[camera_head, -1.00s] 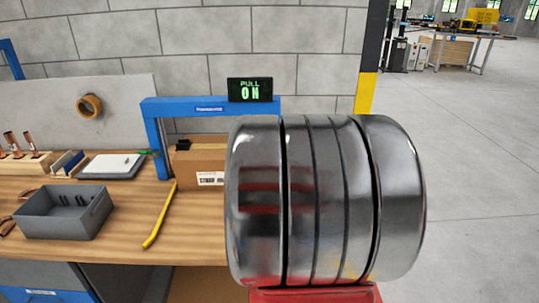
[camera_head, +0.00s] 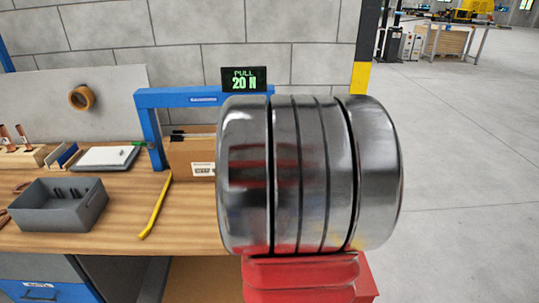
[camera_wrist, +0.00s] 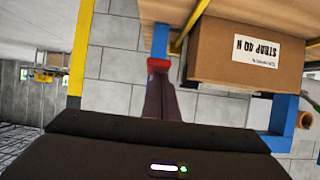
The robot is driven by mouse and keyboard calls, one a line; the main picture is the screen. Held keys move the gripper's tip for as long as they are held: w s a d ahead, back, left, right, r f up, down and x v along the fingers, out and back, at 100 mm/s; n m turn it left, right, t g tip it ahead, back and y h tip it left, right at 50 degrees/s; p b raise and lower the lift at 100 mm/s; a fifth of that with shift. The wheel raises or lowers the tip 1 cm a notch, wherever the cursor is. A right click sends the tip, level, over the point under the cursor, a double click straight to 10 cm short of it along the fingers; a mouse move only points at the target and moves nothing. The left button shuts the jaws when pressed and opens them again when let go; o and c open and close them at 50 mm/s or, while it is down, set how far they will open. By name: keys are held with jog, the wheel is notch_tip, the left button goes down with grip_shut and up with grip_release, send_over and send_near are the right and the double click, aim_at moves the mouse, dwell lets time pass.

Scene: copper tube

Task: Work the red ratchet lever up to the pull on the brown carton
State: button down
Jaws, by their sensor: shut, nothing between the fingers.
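The brown carton (camera_head: 190,155) stands on the bench under a blue frame and is partly hidden by my arm in the head view. In the wrist view the carton (camera_wrist: 235,50) is right of centre, with a white STRAP label whose number I cannot read surely. A red piece (camera_wrist: 158,65), apparently the ratchet lever, shows left of the carton. My gripper (camera_wrist: 160,88) is shut and empty, its fingers pointing at the red piece and close to it; contact cannot be told. The lever is hidden in the head view. The display (camera_head: 244,78) reads PULL 20 N.
The blue frame (camera_head: 152,130) stands around the carton. A yellow bar (camera_head: 154,208) lies on the bench left of it. A grey bin (camera_head: 60,205), a scale-like device (camera_head: 106,158) and copper fittings (camera_head: 20,135) are further left. Open floor (camera_head: 470,190) lies to the right.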

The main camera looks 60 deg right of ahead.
jog(key=shift+s+a+f, duration=0.1)
jog(key=shift+s+f, duration=0.2)
jog(key=shift+f, duration=0.5)
notch_tip(320, 180, up, 5)
jog(key=s+a+r, duration=0.1)
jog(key=s+a, duration=0.4)
jog(key=a, duration=0.3)
jog(key=shift+s+r, duration=0.35)
jog(key=shift+a, duration=0.1)
